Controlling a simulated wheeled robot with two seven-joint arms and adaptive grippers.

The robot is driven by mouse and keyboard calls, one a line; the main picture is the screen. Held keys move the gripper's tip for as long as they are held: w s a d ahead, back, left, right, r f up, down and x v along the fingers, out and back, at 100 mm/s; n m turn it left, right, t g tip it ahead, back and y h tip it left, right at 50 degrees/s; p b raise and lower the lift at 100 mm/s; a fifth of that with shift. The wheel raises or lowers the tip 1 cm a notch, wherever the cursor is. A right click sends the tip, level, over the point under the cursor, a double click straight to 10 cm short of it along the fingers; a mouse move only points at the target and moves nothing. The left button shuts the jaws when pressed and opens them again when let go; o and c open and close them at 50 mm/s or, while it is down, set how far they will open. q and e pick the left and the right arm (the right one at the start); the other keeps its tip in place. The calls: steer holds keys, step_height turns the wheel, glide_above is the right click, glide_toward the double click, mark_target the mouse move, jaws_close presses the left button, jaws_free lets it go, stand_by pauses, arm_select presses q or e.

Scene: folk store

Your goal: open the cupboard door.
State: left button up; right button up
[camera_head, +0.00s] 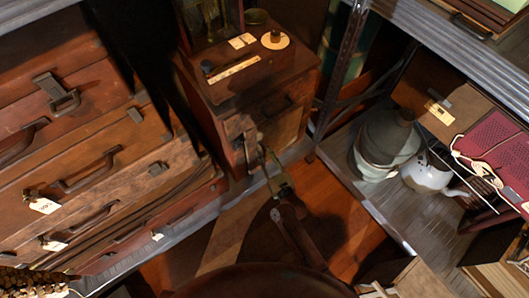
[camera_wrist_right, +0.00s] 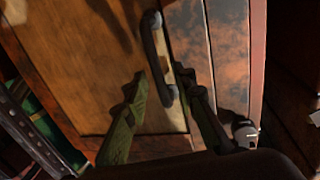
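The cupboard (camera_head: 222,88) is a small reddish-brown wooden cabinet at the top middle of the head view. Its front faces my right arm, and the door looks closed. In the wrist view the door (camera_wrist_right: 85,50) fills the upper left, with a dark upright bar handle (camera_wrist_right: 150,38) near its right edge. My right gripper (camera_head: 268,160) is close to the cupboard front. In the wrist view its two greenish fingers (camera_wrist_right: 162,76) are apart, one on each side of the handle's lower part. I cannot tell whether they touch it. My left gripper is not in view.
A metal-framed shelf (camera_head: 385,222) on the right holds a lidded grey pot (camera_head: 385,145) and a white kettle-like vessel (camera_head: 425,175). A round stand (camera_head: 276,40) sits on the cupboard top. Orange-brown floor shows between.

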steer(key=shift+w+a, duration=0.2)
steer(key=shift+w, duration=0.1)
steer(key=shift+c, duration=0.2)
jaws_close()
stand_by(0.4)
